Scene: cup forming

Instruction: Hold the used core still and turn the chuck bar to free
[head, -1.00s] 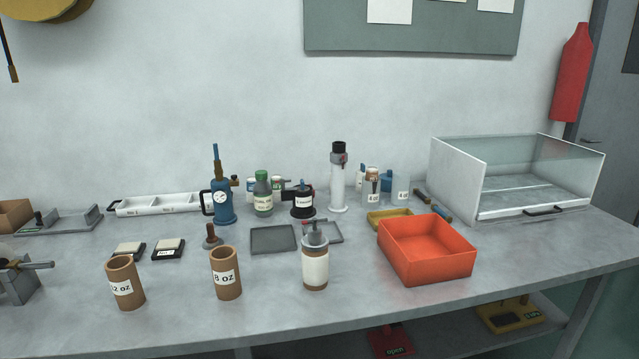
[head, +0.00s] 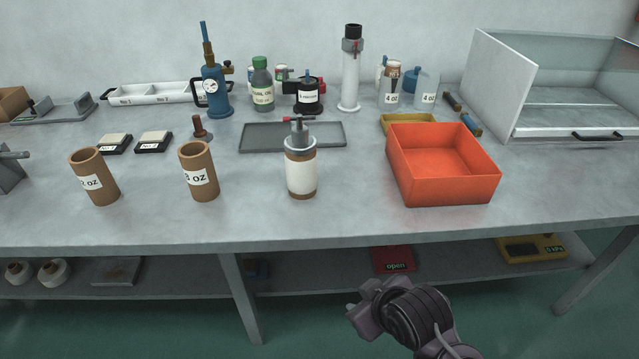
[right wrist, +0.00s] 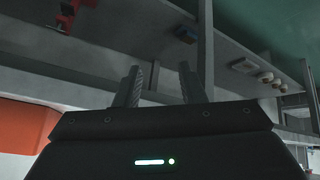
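The used core (head: 301,174), a brown tube with a white wrap, stands upright on the table near the front edge. A grey chuck sits in its top, with a short crosswise chuck bar (head: 299,119) above it, one end reddish. My right gripper (head: 360,308) is below and in front of the table edge, apart from the core. In the right wrist view its two fingers (right wrist: 160,82) are spread with nothing between them. My left gripper is not in view.
An orange bin (head: 442,190) stands right of the core. Brown tubes marked with ounces (head: 199,172) stand to its left. A grey tray (head: 260,137) lies behind it. The lower shelf holds a red "open" item (head: 393,260). Bare table lies around the core.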

